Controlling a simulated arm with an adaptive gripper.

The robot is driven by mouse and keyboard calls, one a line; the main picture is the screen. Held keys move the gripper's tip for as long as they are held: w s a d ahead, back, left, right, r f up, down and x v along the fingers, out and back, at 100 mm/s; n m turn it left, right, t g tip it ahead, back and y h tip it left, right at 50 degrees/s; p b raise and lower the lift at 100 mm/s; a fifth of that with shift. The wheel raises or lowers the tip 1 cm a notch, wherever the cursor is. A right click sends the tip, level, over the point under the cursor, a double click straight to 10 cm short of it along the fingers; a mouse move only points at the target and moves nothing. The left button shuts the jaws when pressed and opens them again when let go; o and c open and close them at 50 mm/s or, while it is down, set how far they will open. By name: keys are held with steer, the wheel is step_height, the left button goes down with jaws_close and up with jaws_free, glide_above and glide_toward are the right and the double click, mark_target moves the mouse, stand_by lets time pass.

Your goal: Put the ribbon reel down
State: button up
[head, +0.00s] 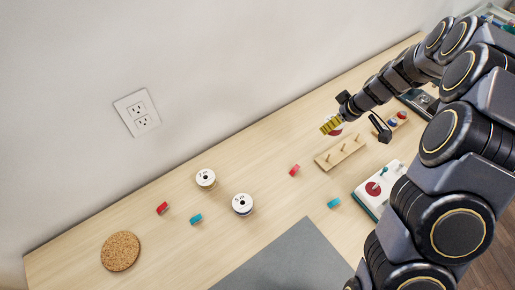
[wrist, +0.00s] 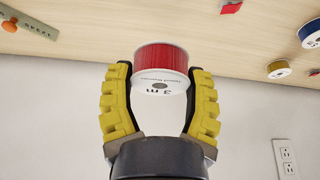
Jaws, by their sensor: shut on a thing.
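My gripper (wrist: 160,95) is shut on the red ribbon reel (wrist: 160,60). In the head view my gripper (head: 332,124) is behind the wooden peg rack (head: 328,162), at the upper middle. Only a small red and white part of the held reel (head: 337,132) shows there, mostly hidden by the fingers. The gap between reel and table is hard to judge.
Two white-ended reels (head: 205,178) (head: 243,204) stand on the table left of centre. A cork coaster (head: 120,251) is at left, a grey mat (head: 290,262) in front.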

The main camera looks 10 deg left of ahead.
steer(key=s+a+n+g+y, duration=0.1)
steer(key=s+a+n, duration=0.3)
steer(key=s+a, duration=1.2)
glide_above(245, 155)
steer(key=s+d, duration=0.1)
steer(key=s, duration=0.1)
steer(key=f, duration=0.8)
steer(key=shift+w+d+f, duration=0.1)
steer(key=shift+w+d, duration=0.05)
steer(key=shift+w, duration=0.05)
steer(key=shift+w+a+f, duration=0.2)
steer(key=shift+w+f, duration=0.35)
steer(key=shift+f, duration=1.6)
steer(key=o, duration=1)
steer(key=shift+f, duration=0.15)
